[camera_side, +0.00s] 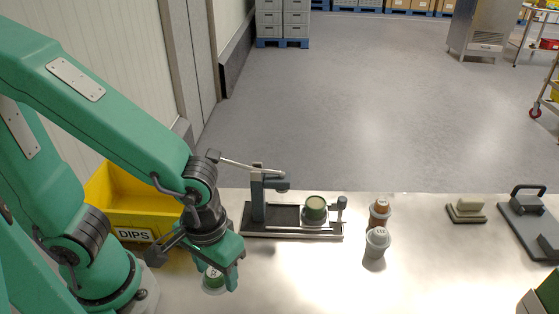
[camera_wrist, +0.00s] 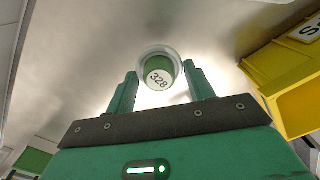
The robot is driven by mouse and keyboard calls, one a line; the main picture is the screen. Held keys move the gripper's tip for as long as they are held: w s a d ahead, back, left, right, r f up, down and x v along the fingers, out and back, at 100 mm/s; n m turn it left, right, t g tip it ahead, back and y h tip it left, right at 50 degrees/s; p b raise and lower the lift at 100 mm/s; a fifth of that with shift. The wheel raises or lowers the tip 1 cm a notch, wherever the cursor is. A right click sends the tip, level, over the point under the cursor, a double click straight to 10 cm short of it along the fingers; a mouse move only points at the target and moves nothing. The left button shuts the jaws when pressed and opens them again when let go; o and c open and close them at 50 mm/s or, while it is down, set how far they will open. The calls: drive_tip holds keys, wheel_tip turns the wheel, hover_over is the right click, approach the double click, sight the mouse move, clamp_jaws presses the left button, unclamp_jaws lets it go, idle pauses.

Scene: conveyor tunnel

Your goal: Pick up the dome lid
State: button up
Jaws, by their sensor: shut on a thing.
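The dome lid (camera_wrist: 158,76) is a small green piece with a white top marked 328 and a clear, pale rim. It sits between the fingertips of my gripper (camera_wrist: 159,82) in the wrist view. In the side view the dome lid (camera_side: 214,278) is low at the left of the steel table, partly hidden by my gripper (camera_side: 221,281). My gripper points down and is shut on it. I cannot tell whether the rim touches the table.
A yellow DIPS bin (camera_side: 115,205) stands behind my gripper at left. A lever press (camera_side: 258,200) holds a green pot (camera_side: 315,209) on its base. Two small tubs, one brown (camera_side: 379,211) and one grey (camera_side: 377,240), stand right of it. The table between tubs and stamp block (camera_side: 467,210) is clear.

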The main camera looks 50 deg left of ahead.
drive_tip(key=shift+s+d+r, duration=0.25)
drive_tip(key=shift+s, duration=0.05)
drive_tip(key=shift+w, duration=0.1)
idle(0.5)
drive_tip(key=shift+w+d+r, duration=0.2)
drive_tip(key=shift+w+d, duration=0.05)
drive_tip(key=shift+w, duration=0.3)
drive_tip(key=w+a+n, duration=0.1)
drive_tip(key=w+n, duration=0.1)
drive_tip(key=w, duration=0.8)
drive_tip(key=w+a+r+n, duration=0.1)
drive_tip(key=w+a+n, duration=0.1)
drive_tip(key=w, duration=0.7)
drive_tip(key=w+a+n, duration=0.1)
drive_tip(key=w, duration=0.9)
drive_tip(key=shift+w+a+r+n, duration=0.15)
drive_tip(key=shift+w+a+n, duration=0.15)
drive_tip(key=shift+a+n, duration=0.1)
drive_tip(key=shift+w+a, duration=0.25)
drive_tip(key=shift+w, duration=0.15)
drive_tip(key=shift+f, duration=0.2)
